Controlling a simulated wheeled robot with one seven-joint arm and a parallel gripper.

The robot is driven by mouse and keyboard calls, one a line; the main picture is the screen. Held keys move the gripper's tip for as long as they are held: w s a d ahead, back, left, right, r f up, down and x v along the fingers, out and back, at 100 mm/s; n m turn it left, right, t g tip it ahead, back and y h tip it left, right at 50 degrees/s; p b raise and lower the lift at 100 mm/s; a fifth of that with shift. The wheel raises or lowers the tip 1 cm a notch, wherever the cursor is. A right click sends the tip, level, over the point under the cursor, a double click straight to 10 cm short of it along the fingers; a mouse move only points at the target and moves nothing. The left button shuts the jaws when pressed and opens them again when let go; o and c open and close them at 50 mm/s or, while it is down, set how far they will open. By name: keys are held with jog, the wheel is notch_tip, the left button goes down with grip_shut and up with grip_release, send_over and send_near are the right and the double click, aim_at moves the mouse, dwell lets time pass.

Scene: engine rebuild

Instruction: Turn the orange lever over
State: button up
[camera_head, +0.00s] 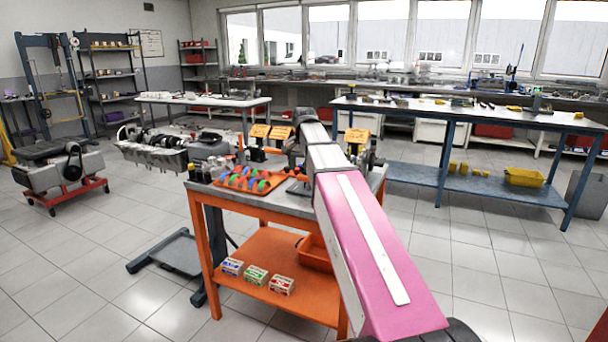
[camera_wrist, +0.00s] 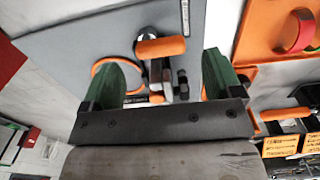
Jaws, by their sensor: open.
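In the wrist view my gripper (camera_wrist: 164,68) is open, its two green fingers spread over a grey plate (camera_wrist: 75,35). An orange lever grip (camera_wrist: 160,47) lies between the fingers, apart from both as far as I can see. Below it are a metal stem and dark bolt-like parts (camera_wrist: 182,82). An orange curved edge shows beside the left finger, partly hidden by it. In the head view my pink and white arm reaches over the orange workbench (camera_head: 203,240) and hides the lever and most of my gripper.
An orange tray (camera_head: 263,187) with several coloured rings lies on the bench top, left of my arm. Yellow-orange signs (camera_head: 260,131) stand behind it. Small boxes (camera_head: 256,274) and an orange bin (camera_head: 314,253) are on the lower shelf. Floor is clear at the left front.

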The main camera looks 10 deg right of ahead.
aim_at(304, 176)
notch_tip(304, 176, up, 8)
jog(key=shift+f, duration=0.2)
jog(key=shift+s+a, duration=0.1)
dwell(0.3)
